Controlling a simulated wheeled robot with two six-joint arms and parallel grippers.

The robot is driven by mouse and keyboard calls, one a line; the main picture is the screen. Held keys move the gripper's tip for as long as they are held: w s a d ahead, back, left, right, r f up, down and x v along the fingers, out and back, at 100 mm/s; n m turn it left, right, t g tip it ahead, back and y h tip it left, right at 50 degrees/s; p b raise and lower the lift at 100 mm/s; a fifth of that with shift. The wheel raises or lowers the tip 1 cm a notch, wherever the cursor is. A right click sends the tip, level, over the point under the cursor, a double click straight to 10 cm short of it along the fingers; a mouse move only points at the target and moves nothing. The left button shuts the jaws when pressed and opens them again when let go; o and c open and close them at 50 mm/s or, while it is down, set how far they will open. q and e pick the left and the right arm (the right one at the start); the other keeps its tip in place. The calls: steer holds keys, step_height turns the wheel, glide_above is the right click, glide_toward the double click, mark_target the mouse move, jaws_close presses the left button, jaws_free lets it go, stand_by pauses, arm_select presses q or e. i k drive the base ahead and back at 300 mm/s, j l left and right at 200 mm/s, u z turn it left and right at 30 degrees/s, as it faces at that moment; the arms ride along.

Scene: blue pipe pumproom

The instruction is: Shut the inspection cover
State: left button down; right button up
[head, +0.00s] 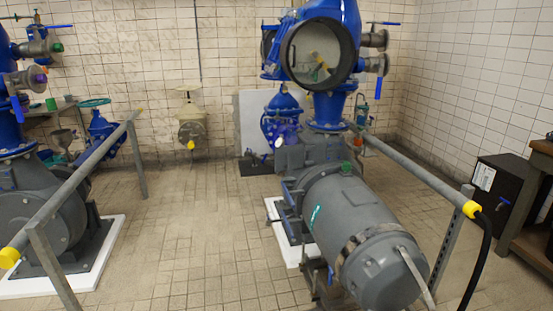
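A blue pipe body (347,20) stands at the upper middle right, above a grey motor and pump. On its front is a large round port with a thick black rim (348,75). Inside the rim I see a pale surface with a small brass-coloured part; I cannot tell whether this is a glass, a disc or the open inside. A second round blue-rimmed part (268,48) shows at its left side, partly hidden. I cannot tell for sure which part is the inspection cover, nor how far open it is. Neither of my grippers is in view.
A grey motor (350,225) lies below the port. Grey rails with yellow ends flank the aisle, left (75,190) and right (420,175). A black cabinet (498,195) and table stand at the right. The tiled floor (195,235) between the pumps is clear.

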mark_target(291, 159)
steer(key=i+j+z, duration=0.15)
steer(key=i, duration=0.25)
steer(key=i+j+z, duration=0.15)
steer(key=i, duration=0.3)
steer(key=i+j+z, duration=0.15)
steer(key=i+j, duration=0.2)
